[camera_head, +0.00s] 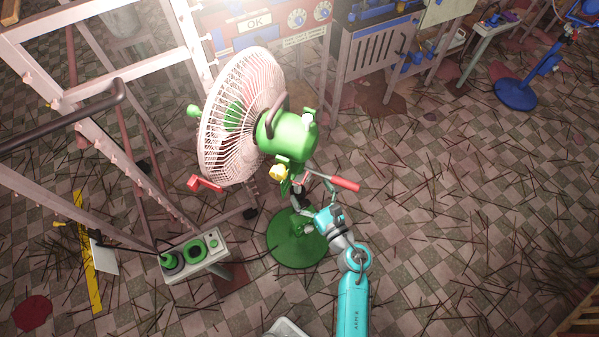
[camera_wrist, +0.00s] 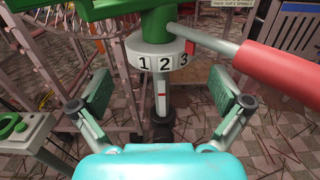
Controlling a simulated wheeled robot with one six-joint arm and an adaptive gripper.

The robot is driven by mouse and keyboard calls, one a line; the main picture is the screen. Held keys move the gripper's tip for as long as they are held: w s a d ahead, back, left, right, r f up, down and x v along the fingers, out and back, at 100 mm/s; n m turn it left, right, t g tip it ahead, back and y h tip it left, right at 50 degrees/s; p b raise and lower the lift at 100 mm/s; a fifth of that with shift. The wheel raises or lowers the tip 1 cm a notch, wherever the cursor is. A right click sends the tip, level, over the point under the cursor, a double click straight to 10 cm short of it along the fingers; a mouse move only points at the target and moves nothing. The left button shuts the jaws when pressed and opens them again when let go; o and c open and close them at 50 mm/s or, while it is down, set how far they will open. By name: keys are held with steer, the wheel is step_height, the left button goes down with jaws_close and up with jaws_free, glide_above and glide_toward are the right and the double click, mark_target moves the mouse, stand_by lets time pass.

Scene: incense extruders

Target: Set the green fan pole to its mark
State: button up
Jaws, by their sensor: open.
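The green fan stands in the head view with its motor housing (camera_head: 285,135) at the top, a white grille (camera_head: 225,150) and a round green base (camera_head: 290,250) on the floor. In the wrist view its pole (camera_wrist: 162,110) runs down from a white collar (camera_wrist: 150,60) numbered 1, 2, 3. A short red line shows on the pole below the collar. A red-handled lever (camera_wrist: 280,70) sticks out right of the collar. It also shows in the head view (camera_head: 343,184). My gripper (camera_wrist: 162,92) is open, with one finger on each side of the pole; contact is not visible.
A control box (camera_head: 200,250) with green buttons stands left of the base. A pale rack (camera_head: 100,85) rises behind it at left. A machine with an OK sign (camera_head: 255,24) is at the back.

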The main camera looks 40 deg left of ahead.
mark_target(299, 174)
steer(key=shift+x, duration=3.2)
steer(key=c, duration=1.4)
step_height(299, 174, down, 9)
steer(key=shift+r, duration=0.1)
steer(key=shift+f, duration=0.4)
steer(key=shift+d, duration=0.1)
steer(key=o, duration=1.4)
steer(key=shift+f, duration=0.1)
